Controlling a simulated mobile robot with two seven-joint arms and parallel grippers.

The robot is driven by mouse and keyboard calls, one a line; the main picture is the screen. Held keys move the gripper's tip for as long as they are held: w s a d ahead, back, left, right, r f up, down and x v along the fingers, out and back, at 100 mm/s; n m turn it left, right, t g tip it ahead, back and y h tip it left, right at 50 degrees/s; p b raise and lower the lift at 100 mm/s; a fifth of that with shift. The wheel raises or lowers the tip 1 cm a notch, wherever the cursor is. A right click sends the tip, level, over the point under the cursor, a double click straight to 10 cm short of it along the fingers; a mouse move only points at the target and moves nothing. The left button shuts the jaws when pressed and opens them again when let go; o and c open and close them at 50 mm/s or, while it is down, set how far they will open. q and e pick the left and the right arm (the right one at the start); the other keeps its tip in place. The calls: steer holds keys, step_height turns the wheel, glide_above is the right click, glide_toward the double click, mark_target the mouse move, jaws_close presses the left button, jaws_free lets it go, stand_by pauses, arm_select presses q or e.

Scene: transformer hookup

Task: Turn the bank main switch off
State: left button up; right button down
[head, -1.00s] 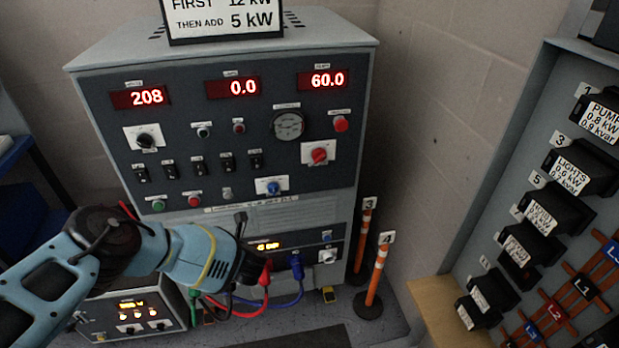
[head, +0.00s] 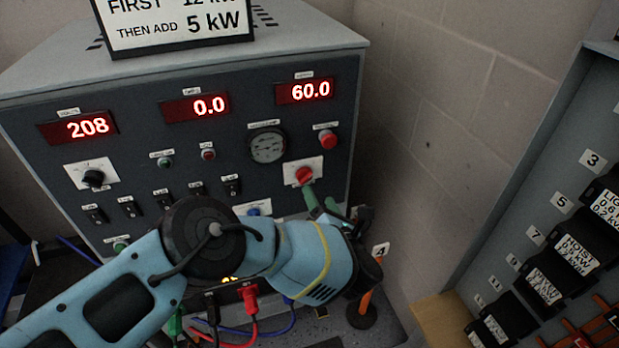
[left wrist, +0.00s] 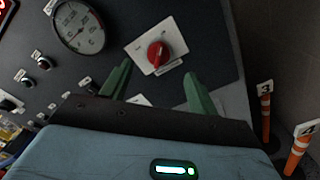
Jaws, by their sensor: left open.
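A red rotary knob (head: 304,175) on a white plate sits at the right of the grey cabinet's dark panel; its label is too small to read. It also shows in the left wrist view (left wrist: 157,54), with its white pointer mark near vertical there. My left gripper (head: 320,196) is open, its green fingers just below the knob in the head view. In the left wrist view the fingers (left wrist: 156,72) point at the panel on either side of the knob, with nothing between them. Contact with the knob cannot be seen. My right gripper is not in view.
A red push button (head: 328,139) and a round gauge (head: 267,147) are close to the knob. The displays read 208, 0.0 and 60.0. Plugged cables (head: 250,298) hang below my left arm. Orange posts (left wrist: 300,148) stand right of the cabinet. A rack of labelled black boxes (head: 570,262) is further right.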

mark_target(309, 178)
arm_select(q)
steer(key=b+x, duration=0.1)
steer(key=x, duration=0.5)
steer(key=shift+f, duration=0.15)
steer(key=shift+w+a, duration=0.25)
steer(key=shift+w, duration=0.45)
steer(key=shift+c, duration=0.3)
steer(key=c, duration=0.9)
